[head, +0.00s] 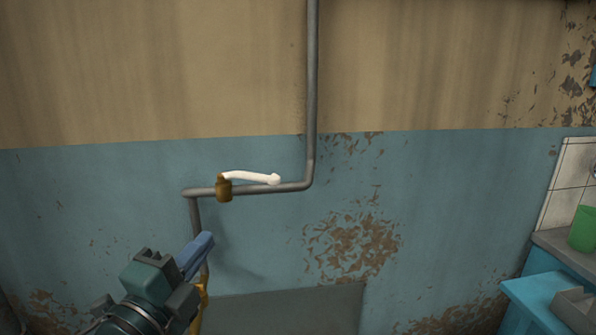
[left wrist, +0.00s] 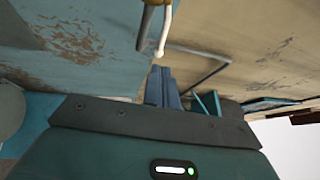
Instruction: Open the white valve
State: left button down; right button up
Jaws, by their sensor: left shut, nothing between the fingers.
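The white valve is a curved white handle (head: 250,177) on a brass body (head: 223,190), set on a grey wall pipe. In the head view the handle points right from the body, roughly along the horizontal pipe stretch. In the left wrist view the white handle (left wrist: 164,32) shows at the top centre, beyond the fingertips. My left gripper (head: 205,240) is below and slightly left of the valve, apart from it in the picture. Its blue fingers (left wrist: 163,85) are shut together and empty. My right gripper is in neither view.
The grey pipe (head: 312,90) runs down the wall, bends left through the valve, then down behind my left gripper. A yellow pipe part (head: 201,298) is close beside the gripper. A green cup (head: 583,229) and blue furniture (head: 545,300) are at the right. The wall right of the valve is clear.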

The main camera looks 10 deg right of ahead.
aim_at(256, 179)
pick_arm(q)
jog(key=shift+m, duration=0.3)
jog(key=x, duration=0.9)
jog(key=p+x, duration=0.1)
jog(key=x, duration=0.4)
jog(key=shift+w+d+r, duration=0.1)
jog(key=shift+d+r, duration=0.25)
jog(key=shift+r, duration=0.05)
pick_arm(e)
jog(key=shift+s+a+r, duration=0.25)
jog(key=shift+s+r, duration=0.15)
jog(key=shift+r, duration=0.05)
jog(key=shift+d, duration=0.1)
